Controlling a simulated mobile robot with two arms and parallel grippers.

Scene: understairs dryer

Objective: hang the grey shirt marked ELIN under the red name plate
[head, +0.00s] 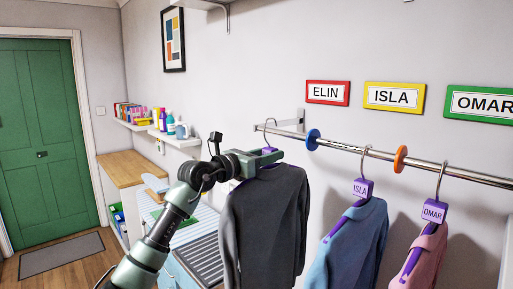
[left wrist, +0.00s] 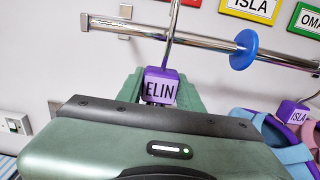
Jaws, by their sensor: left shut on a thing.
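The grey shirt (head: 266,222) hangs upright from a hanger with a purple block marked ELIN (left wrist: 160,88). My left gripper (head: 264,157) is shut on this hanger at the block, just below the left end of the rail (head: 345,149). The hanger's hook (head: 270,124) is at the rail, left of the blue disc (head: 313,140); I cannot tell whether it rests on the rail. In the left wrist view the hook's wire (left wrist: 173,25) crosses in front of the rail, its top out of view. The red name plate ELIN (head: 328,93) is on the wall above this left section. My right gripper is not in view.
A blue shirt on a hanger marked ISLA (head: 362,189) and a pink shirt marked OMAR (head: 433,212) hang to the right. An orange disc (head: 400,158) parts the rail. Yellow (head: 394,97) and green (head: 482,104) plates follow. A shelf (head: 178,138) holds bottles at left.

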